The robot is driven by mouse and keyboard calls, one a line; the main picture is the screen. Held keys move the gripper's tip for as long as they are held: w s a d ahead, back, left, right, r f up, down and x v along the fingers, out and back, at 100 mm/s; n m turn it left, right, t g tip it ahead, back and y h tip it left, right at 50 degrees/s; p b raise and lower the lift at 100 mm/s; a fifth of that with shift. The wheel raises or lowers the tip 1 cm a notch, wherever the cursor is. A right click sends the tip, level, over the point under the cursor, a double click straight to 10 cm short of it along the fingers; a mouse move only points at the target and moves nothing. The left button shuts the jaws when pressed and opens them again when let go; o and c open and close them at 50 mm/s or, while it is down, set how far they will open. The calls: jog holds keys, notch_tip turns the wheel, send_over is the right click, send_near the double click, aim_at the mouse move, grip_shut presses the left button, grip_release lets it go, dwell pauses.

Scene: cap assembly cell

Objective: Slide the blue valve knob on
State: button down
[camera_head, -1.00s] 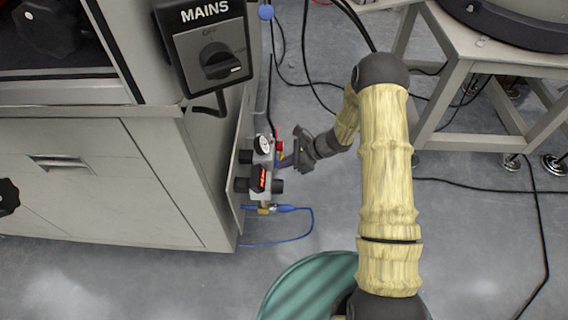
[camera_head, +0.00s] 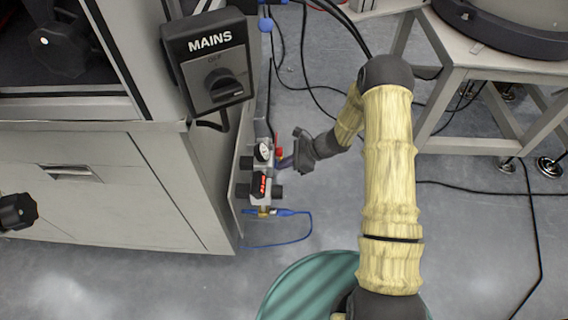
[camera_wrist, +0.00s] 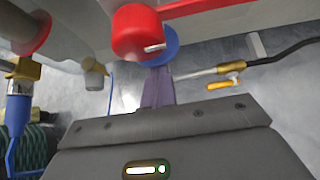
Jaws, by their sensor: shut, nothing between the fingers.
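The valve's blue ring-shaped part (camera_wrist: 166,52) shows in the wrist view, partly hidden behind a round red knob (camera_wrist: 136,32) with a red lever. In the head view the red lever (camera_head: 278,146) is small, and I cannot make out the blue part. My gripper (camera_head: 284,162) is beside the valve, to the right of the gauge unit. It is shut and empty. In the wrist view its purple-grey fingers (camera_wrist: 157,78) point up at the blue part from just below. I cannot tell whether they touch it.
A gauge (camera_head: 263,152) and a red display (camera_head: 259,186) sit on the cabinet's side (camera_head: 205,165). A blue hose (camera_head: 310,228) loops below them. The MAINS switch box (camera_head: 212,65) overhangs nearby. A grey stand (camera_head: 500,95) is at the right. Floor between is mostly clear, with black cables.

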notch_tip(320, 180, down, 4)
jog(key=b, duration=0.2)
jog(key=p+v, duration=0.6)
jog(key=v, duration=0.4)
dwell(0.3)
